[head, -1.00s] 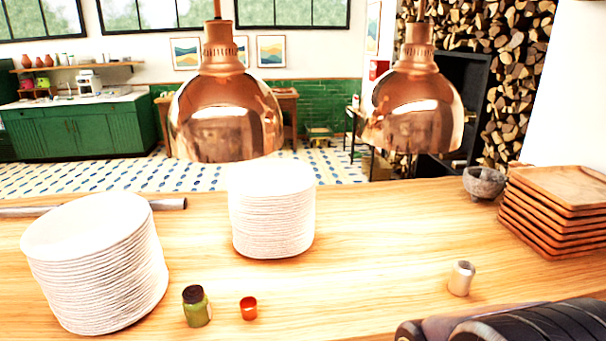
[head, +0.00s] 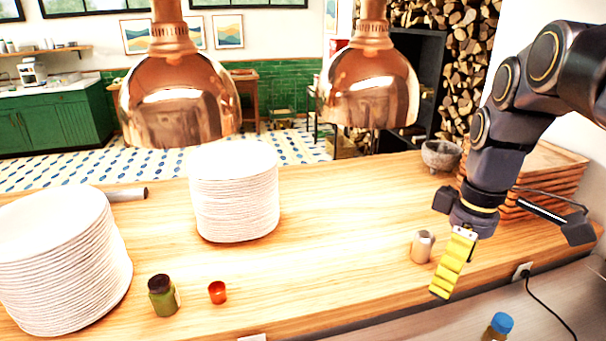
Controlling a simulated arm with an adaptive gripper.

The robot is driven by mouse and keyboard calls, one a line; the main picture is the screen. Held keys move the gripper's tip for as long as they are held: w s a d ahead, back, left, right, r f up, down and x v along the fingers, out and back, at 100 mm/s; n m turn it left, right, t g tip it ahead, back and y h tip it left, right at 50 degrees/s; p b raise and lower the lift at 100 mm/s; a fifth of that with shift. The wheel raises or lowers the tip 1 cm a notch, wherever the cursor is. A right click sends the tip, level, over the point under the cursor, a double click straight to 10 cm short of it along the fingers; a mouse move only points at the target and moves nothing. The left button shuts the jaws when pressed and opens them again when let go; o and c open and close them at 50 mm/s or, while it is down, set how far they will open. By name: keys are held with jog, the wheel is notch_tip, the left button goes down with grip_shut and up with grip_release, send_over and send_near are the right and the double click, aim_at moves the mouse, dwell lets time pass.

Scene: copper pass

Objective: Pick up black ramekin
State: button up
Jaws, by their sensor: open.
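I see no black ramekin in the head view. The nearest in shape is a small orange-red cup (head: 217,292) on the wooden counter (head: 330,215). My gripper (head: 453,265) has come in at the right with its yellow finger part pointing down. It is open, with nothing seen in it. It hangs just right of a small pale metal shaker (head: 422,246), in front of the counter's right part. The space behind my arm is hidden.
White plate stacks stand at left (head: 65,265) and centre (head: 235,195). A dark-lidded green jar (head: 163,297) is beside the orange-red cup. Copper lamps (head: 180,100) hang above. A stone mortar (head: 440,155), wooden trays (head: 545,175) and a blue-capped bottle (head: 500,326) are at right.

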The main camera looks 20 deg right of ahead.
jog(key=s+d+f+n, duration=0.2)
jog(key=d, duration=1.4)
jog(key=s+d+f, duration=0.3)
jog(key=s+d, duration=0.9)
jog(key=shift+n+h, duration=0.3)
notch_tip(320, 180, down, 34)
jog(key=shift+r, duration=0.1)
jog(key=c, duration=0.8)
